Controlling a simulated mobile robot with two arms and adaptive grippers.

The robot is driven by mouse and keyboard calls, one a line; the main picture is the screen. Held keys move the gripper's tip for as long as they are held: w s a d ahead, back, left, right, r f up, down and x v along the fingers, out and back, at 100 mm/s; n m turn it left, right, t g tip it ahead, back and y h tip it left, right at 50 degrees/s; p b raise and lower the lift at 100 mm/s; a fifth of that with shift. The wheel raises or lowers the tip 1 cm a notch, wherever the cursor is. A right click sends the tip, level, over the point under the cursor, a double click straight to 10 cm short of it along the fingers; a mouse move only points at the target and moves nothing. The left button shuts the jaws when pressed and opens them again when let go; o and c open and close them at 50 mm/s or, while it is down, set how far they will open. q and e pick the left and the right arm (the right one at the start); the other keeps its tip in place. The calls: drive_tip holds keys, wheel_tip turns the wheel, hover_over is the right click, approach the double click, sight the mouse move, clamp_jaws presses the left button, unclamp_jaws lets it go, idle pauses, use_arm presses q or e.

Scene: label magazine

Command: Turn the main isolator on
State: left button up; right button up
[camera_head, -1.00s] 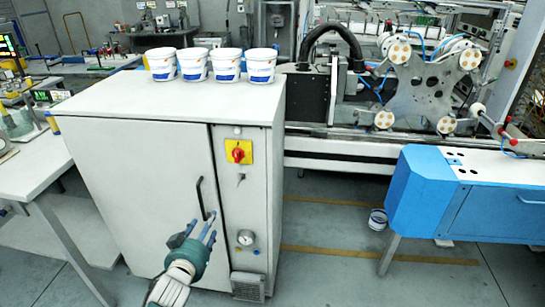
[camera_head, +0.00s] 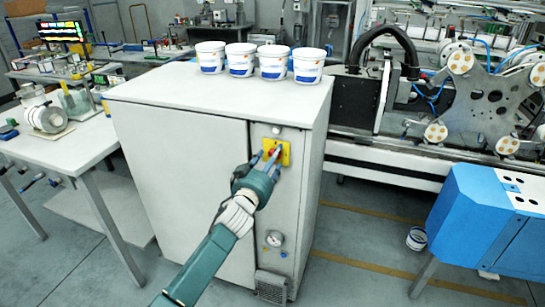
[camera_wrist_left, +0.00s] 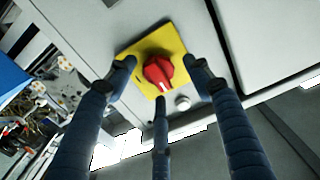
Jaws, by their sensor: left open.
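The main isolator is a red rotary knob (camera_wrist_left: 158,72) on a yellow plate (camera_wrist_left: 130,55), mounted on the front of a white cabinet (camera_head: 185,180). In the head view the yellow plate (camera_head: 284,159) is partly covered by my gripper. My left gripper (camera_head: 270,162) is at the isolator with its fingers pointing at the panel. In the left wrist view its blue fingers (camera_wrist_left: 162,85) are open and spread around the knob, two at the sides and one below in the picture. I cannot tell whether any finger touches it. My right gripper is out of view.
Several white tubs (camera_head: 240,60) stand on the cabinet's top edge. A blue machine (camera_head: 480,220) stands to the right, a grey table (camera_head: 60,145) to the left. Floor between cabinet and blue machine is mostly clear.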

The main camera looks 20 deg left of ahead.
use_arm(q)
drive_tip(key=shift+w, duration=0.4)
drive_tip(key=shift+c, duration=0.6)
drive_tip(key=c, duration=1)
drive_tip(key=shift+c, duration=0.2)
